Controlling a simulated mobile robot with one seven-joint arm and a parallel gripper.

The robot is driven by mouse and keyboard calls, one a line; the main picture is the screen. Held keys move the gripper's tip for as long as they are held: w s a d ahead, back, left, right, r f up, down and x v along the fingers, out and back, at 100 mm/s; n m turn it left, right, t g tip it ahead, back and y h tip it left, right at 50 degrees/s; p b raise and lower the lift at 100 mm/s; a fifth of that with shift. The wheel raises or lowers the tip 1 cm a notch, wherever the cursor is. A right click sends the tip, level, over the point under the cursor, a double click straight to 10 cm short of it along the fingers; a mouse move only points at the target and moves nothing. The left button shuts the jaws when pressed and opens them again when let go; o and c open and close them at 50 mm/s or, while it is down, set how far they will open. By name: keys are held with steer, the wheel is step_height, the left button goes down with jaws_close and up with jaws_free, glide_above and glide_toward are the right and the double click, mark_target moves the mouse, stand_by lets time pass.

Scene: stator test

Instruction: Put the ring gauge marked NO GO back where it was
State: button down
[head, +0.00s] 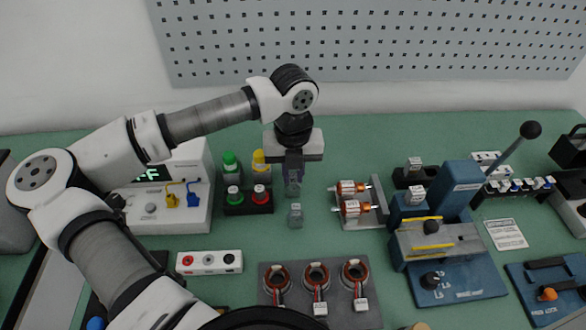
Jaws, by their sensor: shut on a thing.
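My gripper (293,172) hangs over the middle of the bench, pointing down. Its dark fingers are shut on a small grey piece (293,187), which hides part of its own shape in the jaws. Its marking is too small to read, so I cannot tell whether it is the NO GO ring gauge. A similar small grey piece (295,215) shows just below it, apart from the jaws. More small grey pieces with pale labels stand at the right, one by a black stand (402,180) and one on the blue press (415,195); their markings are unreadable.
Bottles with green and yellow caps (230,163) stand left of my gripper, by a black box with green and red buttons (248,203). A tray of stators (272,312) is in front. Open green bench lies around the lower grey piece.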

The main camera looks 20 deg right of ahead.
mark_target(293, 175)
steer(key=shift+f, duration=0.2)
steer(key=c, duration=1.4)
jaws_free()
steer(key=shift+o, duration=0.2)
steer(key=shift+r, duration=0.1)
step_height(293, 175, up, 12)
steer(key=b, duration=0.1)
steer(key=shift+r+b, duration=0.15)
steer(key=shift+b, duration=0.25)
